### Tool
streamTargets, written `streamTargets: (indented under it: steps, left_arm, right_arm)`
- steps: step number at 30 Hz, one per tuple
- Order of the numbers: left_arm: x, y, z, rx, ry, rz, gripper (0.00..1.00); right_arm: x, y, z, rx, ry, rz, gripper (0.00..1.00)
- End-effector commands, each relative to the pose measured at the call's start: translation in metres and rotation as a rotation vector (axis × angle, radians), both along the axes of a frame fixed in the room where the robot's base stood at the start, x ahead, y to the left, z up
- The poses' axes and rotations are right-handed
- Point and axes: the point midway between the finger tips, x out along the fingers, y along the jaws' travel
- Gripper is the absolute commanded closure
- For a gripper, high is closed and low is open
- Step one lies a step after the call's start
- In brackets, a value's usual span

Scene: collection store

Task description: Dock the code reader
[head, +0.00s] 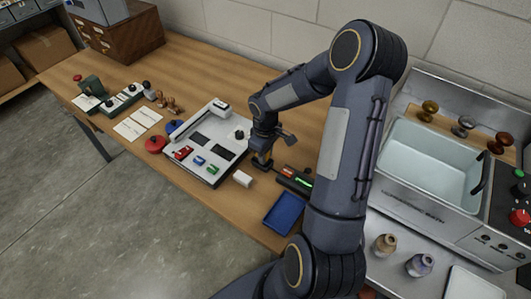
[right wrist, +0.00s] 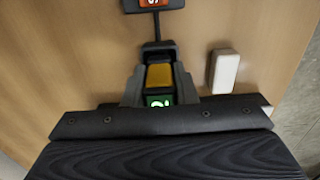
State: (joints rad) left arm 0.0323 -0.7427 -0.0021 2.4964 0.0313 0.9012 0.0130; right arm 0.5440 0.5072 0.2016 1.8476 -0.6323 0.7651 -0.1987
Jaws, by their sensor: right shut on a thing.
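My right gripper (head: 262,162) is low over the right part of the wooden bench. In the right wrist view its fingers (right wrist: 158,88) are shut on a dark device with a yellow top (right wrist: 159,76) and a small green display, which I take for the code reader. In the head view the gripper mostly hides it. A dark unit (head: 294,178) with an orange and a green light lies just right of the gripper. An orange display in a dark frame (right wrist: 155,5) shows beyond the fingertips. Whether the held device touches it, I cannot tell. My left gripper is not in view.
A white block (head: 242,178) stands close to the gripper, also in the right wrist view (right wrist: 223,70). A grey board (head: 210,172) with small coloured parts lies left. A blue tray (head: 283,210) is near the front edge. An ultrasonic bath (head: 428,195) stands right.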

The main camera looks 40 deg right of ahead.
Motion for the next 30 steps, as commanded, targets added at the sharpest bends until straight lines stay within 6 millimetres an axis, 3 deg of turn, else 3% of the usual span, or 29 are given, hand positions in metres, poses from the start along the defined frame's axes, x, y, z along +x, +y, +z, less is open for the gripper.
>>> streamTargets:
  steps: [21,22,23,30]
  left_arm:
    - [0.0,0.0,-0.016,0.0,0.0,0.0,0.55]
    - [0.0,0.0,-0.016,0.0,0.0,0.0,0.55]
    - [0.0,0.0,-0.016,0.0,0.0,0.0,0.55]
    - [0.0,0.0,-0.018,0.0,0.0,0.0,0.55]
  right_arm:
    - [0.0,0.0,-0.018,0.0,-0.001,0.001,0.89]
    - [0.0,0.0,-0.017,0.0,-0.001,0.001,0.72]
    - [0.0,0.0,-0.017,0.0,-0.001,0.0,0.68]
    - [0.0,0.0,-0.02,0.001,0.0,0.0,0.66]
